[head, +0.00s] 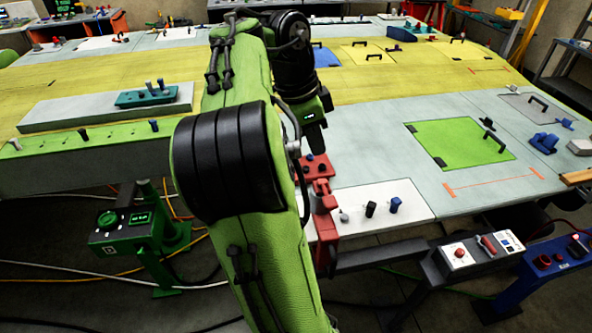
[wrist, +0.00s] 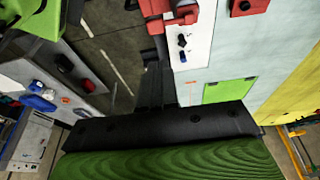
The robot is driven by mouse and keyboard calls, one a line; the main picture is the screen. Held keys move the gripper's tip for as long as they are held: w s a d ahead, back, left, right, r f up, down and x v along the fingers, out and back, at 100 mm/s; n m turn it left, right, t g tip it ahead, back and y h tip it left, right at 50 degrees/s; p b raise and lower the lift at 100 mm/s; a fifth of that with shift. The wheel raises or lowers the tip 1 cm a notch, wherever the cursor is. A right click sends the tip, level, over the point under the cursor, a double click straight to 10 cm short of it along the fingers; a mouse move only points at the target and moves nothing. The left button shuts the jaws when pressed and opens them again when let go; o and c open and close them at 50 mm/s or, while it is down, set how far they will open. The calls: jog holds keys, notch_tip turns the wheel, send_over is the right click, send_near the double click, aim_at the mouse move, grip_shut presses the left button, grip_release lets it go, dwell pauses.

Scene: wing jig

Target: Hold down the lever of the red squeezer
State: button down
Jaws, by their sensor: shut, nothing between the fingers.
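The red squeezer (head: 324,215) sits at the near edge of the wing, beside the white panel, partly hidden by my green arm in the head view. It also shows at the top of the wrist view (wrist: 163,9), cut off by the frame edge. I cannot clearly tell its lever from its body. My gripper (wrist: 154,72) is shut and empty, its dark fingers pointing toward the wing edge. In the wrist view the squeezer appears beyond the fingertips, with a gap between.
A red box with dark knobs (head: 317,166) stands behind the squeezer. The white panel (head: 415,204) carries several knobs. A green panel (head: 460,143) lies farther right. A white control box (head: 472,253) and a blue one (head: 556,260) stand off the wing's near edge.

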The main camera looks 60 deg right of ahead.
aim_at(328, 206)
jog(key=b+x, duration=0.2)
jog(key=x, duration=0.2)
jog(key=b+x, duration=0.2)
jog(key=x, duration=0.3)
jog(key=a+b+x, duration=0.1)
jog(key=b+x, duration=0.1)
jog(key=x, duration=0.3)
jog(key=shift+f, duration=0.3)
jog(key=shift+d, duration=0.1)
jog(key=shift+w+b, duration=0.1)
jog(key=shift+b, duration=0.3)
jog(key=f+b, duration=0.1)
jog(key=b, duration=0.1)
jog(key=shift+f+t+h+b, duration=0.15)
jog(key=shift+t+h+b, duration=0.15)
jog(key=shift+t+b, duration=0.1)
jog(key=s+a+f+t+h+b, duration=0.1)
jog(key=b, duration=0.3)
jog(key=shift+f, duration=0.15)
jog(key=shift+f+b, duration=0.25)
jog(key=shift+b, duration=0.45)
jog(key=shift+s+a, duration=0.1)
jog(key=shift+a, duration=0.05)
